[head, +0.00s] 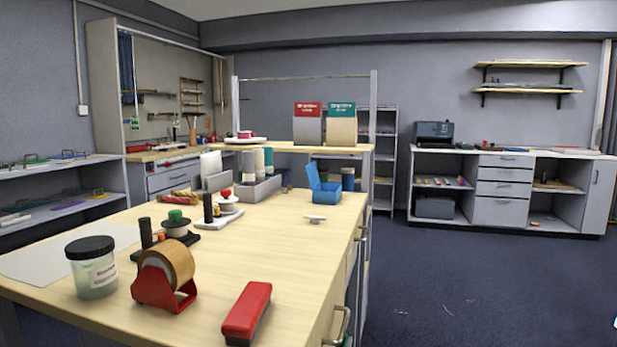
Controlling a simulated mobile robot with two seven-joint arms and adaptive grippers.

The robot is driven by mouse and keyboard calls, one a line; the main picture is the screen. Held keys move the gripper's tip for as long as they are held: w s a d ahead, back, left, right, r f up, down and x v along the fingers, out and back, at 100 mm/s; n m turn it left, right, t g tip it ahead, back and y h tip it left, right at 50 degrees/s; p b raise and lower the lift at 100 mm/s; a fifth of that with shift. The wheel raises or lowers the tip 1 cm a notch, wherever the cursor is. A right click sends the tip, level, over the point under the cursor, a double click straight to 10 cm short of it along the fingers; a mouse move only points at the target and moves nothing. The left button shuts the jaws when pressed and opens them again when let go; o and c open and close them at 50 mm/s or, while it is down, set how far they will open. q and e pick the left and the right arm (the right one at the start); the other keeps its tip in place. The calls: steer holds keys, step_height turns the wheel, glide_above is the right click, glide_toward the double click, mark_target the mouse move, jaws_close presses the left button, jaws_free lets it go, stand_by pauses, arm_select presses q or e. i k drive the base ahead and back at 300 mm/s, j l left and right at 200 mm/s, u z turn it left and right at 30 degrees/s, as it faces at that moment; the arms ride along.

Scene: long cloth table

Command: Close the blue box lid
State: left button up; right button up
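A small blue box (326,196) stands on the light wooden table (287,233), near its far right part. Its blue lid (313,177) is open and stands up, leaning at the box's left side. What is inside the box cannot be made out. Neither of my grippers shows in the head view.
A tape dispenser (165,275), a lidded jar (92,268) and a red stapler-like object (247,311) stand at the near end. A small white object (315,218) lies in front of the box. A grey bin (258,189) is left of it. Floor at right is clear.

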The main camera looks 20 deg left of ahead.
mark_target(310, 170)
steer(key=j+z, duration=0.1)
steer(key=j, duration=0.5)
steer(key=j+z, duration=0.15)
steer(key=j, duration=0.4)
steer(key=k+j+z, duration=0.1)
steer(key=j, duration=0.5)
steer(key=k+j+z, duration=0.1)
steer(key=j, duration=0.45)
steer(key=k+j, duration=0.1)
steer(key=j, duration=0.9)
steer(key=z, duration=0.85)
steer(key=l+z, duration=0.1)
steer(key=z, duration=0.75)
steer(key=i+z, duration=0.1)
steer(key=z, duration=0.35)
steer(key=l+z, duration=0.1)
steer(key=z, duration=0.3)
steer(key=i+l, duration=0.1)
steer(key=i, duration=1.65)
steer(key=i+u, duration=0.8)
steer(key=i+l+u, duration=0.2)
steer(key=i+u, duration=0.2)
steer(key=i+j+u, duration=0.2)
steer(key=i+u, duration=0.25)
steer(key=i+j+u, duration=0.1)
steer(key=i+u, duration=0.6)
steer(key=u, duration=0.15)
